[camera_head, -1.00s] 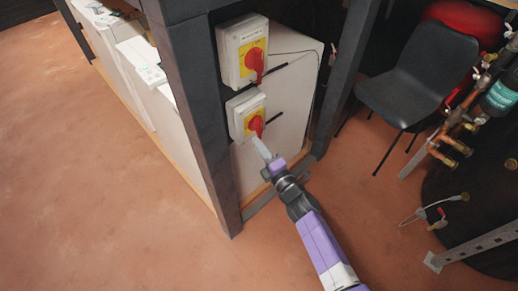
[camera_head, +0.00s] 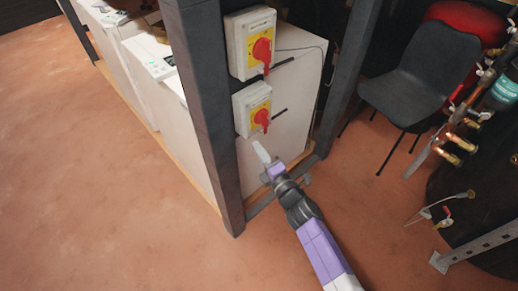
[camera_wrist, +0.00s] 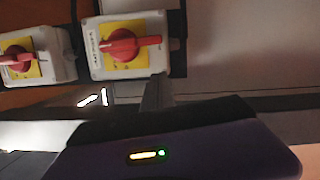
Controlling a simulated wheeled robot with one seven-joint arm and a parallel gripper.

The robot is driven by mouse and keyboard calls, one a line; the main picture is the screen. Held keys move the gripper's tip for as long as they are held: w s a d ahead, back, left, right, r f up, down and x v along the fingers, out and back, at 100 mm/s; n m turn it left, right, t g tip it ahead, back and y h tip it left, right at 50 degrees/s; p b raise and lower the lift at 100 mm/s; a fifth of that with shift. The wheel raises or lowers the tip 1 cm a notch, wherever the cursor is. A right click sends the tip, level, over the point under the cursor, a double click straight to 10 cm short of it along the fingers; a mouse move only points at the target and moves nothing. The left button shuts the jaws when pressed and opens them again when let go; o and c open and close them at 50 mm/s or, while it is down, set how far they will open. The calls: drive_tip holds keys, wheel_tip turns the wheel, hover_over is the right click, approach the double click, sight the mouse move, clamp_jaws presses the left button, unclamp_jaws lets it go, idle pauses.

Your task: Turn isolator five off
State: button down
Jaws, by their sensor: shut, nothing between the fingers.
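Two grey isolator boxes with yellow plates and red rotary handles are mounted one above the other on the frame. In the head view, these are the upper isolator (camera_head: 236,48) and the lower isolator (camera_head: 243,119). Both red handles point roughly downward there. I cannot read which one is number five. My gripper (camera_head: 262,152) is shut and empty, just below the lower isolator and apart from its handle. In the wrist view, the lower isolator (camera_wrist: 100,68) is close beyond my fingers (camera_wrist: 158,90), with its handle (camera_wrist: 125,44) pointing right. The upper isolator (camera_wrist: 58,66) is at the left.
A dark upright post (camera_head: 210,100) stands left of the isolators, and another post (camera_head: 350,65) stands to the right. White cabinets (camera_head: 148,62) are behind. A black chair (camera_head: 425,80) and copper pipework (camera_head: 455,140) are at the right. The floor at the left is clear.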

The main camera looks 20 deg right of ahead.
drive_tip(key=s+b, duration=0.1)
drive_tip(key=s, duration=0.7)
drive_tip(key=shift+s+d, duration=0.2)
drive_tip(key=shift+s, duration=0.2)
drive_tip(key=shift+d+f, duration=0.1)
